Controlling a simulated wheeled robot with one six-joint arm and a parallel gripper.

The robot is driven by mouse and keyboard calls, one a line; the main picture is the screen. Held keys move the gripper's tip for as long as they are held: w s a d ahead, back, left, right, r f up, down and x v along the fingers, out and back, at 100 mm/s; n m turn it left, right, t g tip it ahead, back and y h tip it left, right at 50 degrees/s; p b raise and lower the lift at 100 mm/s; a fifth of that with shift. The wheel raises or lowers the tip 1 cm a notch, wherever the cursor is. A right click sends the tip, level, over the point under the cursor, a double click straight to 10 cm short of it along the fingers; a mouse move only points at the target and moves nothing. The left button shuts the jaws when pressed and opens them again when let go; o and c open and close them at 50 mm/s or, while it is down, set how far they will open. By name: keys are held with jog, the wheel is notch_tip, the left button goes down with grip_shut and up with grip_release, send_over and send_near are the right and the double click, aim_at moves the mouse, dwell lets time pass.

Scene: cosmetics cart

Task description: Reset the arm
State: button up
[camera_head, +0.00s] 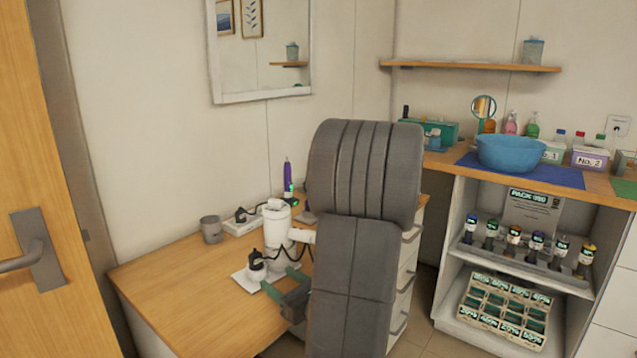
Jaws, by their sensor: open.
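My gripper (279,279) shows low in the middle of the picture, just left of a large dark grey ridged arm part that looks like mine. Two green fingers stand apart with a gap between them, so it is open, and no object shows between them. It appears over or in front of the right part of the wooden desk (190,290), in front of a white upright device (277,238). The grey arm links hide the gripper's rear and much of the desk's right side. I cannot tell whether the fingers touch anything.
A grey cup (211,229) and a white power strip (243,225) with plugs and cords are on the desk. A counter with a blue bowl (510,152) and shelves of bottles (513,238) stands right. A door (30,150) is left. The desk's front left is clear.

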aim_at(254, 262)
jog(key=b+x, duration=0.1)
jog(key=x, duration=1.2)
jog(key=shift+w+a, duration=0.2)
jog(key=shift+a, duration=0.1)
notch_tip(254, 262, up, 3)
jog(key=p, duration=0.3)
jog(key=shift+w+r, duration=0.1)
notch_tip(254, 262, up, 2)
jog(key=p, duration=0.3)
jog(key=shift+r, duration=0.2)
jog(key=shift+r+p, duration=0.6)
